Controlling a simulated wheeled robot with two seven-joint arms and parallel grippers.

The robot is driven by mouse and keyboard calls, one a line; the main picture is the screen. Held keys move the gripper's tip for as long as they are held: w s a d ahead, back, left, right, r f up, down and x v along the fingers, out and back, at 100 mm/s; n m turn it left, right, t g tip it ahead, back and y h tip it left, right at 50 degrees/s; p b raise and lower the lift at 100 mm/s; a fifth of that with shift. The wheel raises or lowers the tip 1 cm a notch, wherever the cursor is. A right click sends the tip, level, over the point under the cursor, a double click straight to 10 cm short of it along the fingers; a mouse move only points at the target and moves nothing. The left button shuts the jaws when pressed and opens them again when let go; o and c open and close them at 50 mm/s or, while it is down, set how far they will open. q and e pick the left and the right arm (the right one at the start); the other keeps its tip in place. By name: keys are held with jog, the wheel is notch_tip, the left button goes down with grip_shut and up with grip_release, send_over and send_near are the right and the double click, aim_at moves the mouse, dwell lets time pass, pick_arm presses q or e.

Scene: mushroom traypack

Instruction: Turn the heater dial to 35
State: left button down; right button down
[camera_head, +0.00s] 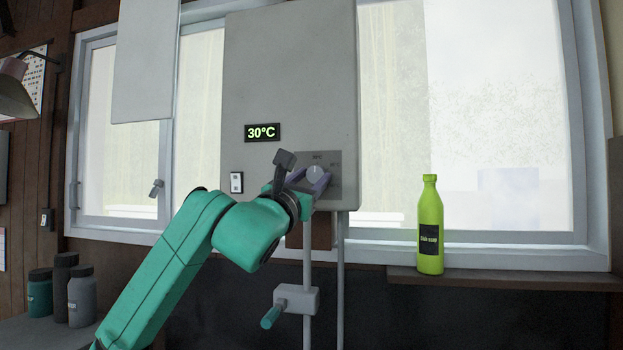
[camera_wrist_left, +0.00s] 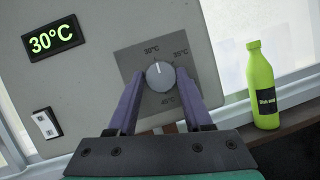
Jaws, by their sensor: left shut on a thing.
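The grey heater (camera_head: 291,80) hangs on the wall by the window, and its display (camera_head: 262,132) reads 30°C. The round dial (camera_head: 314,174) sits on a darker plate at the heater's lower right. In the left wrist view the dial (camera_wrist_left: 160,76) has its white mark pointing up at 30°C, with 35°C to the upper right and 45°C below. My left gripper (camera_head: 315,180) is at the dial, its purple fingers (camera_wrist_left: 160,83) on either side of it, shut on it. My right gripper is out of view.
A green dish soap bottle (camera_head: 430,226) stands on the sill to the right. A switch (camera_head: 236,182) is left of the dial. Pipes with a teal-handled valve (camera_head: 297,299) run below the heater. Several dark jars stand at the lower left.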

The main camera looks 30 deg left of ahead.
pick_arm(q)
jog(key=shift+m, duration=0.3)
jog(key=shift+a+r+m+g+h+p, duration=0.15)
jog(key=shift+m+h+p, duration=0.2)
jog(key=shift+m, duration=0.25)
jog(key=shift+d+r+m+g+h+p, duration=0.15)
jog(key=shift+m+h+p, duration=0.1)
jog(key=shift+m+h, duration=0.3)
jog(key=m+h+p, duration=0.1)
jog(key=m+p, duration=0.1)
jog(key=m, duration=0.1)
jog(key=shift+a+m+g, duration=0.15)
jog(key=shift+m+g, duration=0.15)
jog(key=shift+m, duration=0.05)
jog(key=m+g+h+p, duration=0.1)
jog(key=m+p, duration=0.1)
jog(key=m+h+p, duration=0.1)
jog(key=m+p, duration=0.1)
jog(key=m, duration=0.1)
jog(key=shift+r+g, duration=0.2)
jog(key=shift+g, duration=0.2)
jog(key=shift+f+m+g+p, duration=0.1)
jog(key=shift+m+g+p, duration=0.3)
jog(key=shift+m+p, duration=0.85)
jog(key=shift+f, duration=0.1)
jog(key=shift+c, duration=1.6)
grip_release()
